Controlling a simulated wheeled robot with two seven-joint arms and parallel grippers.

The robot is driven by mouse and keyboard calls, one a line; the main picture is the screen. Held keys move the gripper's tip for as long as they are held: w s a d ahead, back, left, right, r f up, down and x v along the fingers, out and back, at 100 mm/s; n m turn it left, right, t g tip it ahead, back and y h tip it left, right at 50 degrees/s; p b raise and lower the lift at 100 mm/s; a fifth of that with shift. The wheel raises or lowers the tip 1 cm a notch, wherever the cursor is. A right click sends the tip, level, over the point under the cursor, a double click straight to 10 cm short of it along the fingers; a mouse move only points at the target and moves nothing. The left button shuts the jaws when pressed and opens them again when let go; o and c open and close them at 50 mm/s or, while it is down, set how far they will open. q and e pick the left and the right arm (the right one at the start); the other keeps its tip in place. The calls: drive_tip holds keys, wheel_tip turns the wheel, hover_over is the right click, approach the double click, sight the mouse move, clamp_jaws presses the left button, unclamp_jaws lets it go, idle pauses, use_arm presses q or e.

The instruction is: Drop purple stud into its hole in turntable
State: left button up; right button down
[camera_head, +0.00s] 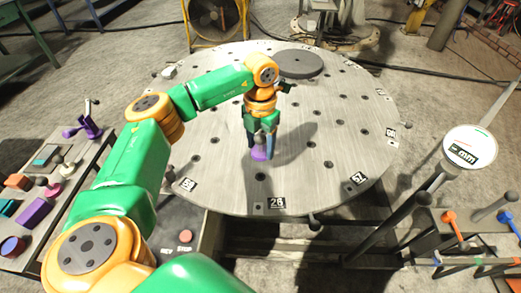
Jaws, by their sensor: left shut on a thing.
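The turntable (330,185) is a large round grey metal plate with many dark holes and number tags along its near rim. My left gripper (261,143) is over its near middle part and points down. It is shut on the purple stud (260,154), which shows below the fingertips. A dark hole (260,177) lies just in front of the stud in the picture. I cannot tell whether the stud's lower end touches the plate or sits in a hole. My right gripper is not in view.
A dark disc (298,64) lies on the plate's far part. A side table (50,215) at left holds several coloured parts. A round gauge marked "mm" (469,147) stands at right by a rack of tools. A yellow fan (215,20) stands behind.

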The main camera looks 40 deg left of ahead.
use_arm(q)
drive_tip(key=shift+s+f+b, duration=0.1)
drive_tip(key=shift+f+b, duration=0.2)
drive_tip(key=shift+f, duration=0.05)
wheel_tip(320, 180, down, 6)
drive_tip(key=b, duration=0.5)
drive_tip(key=shift+r, duration=0.4)
drive_tip(key=shift+p, duration=0.5)
drive_tip(key=shift+f, duration=0.15)
drive_tip(key=shift+f+b, duration=1.6)
drive_tip(key=shift+f, duration=0.5)
drive_tip(key=shift+f, duration=0.1)
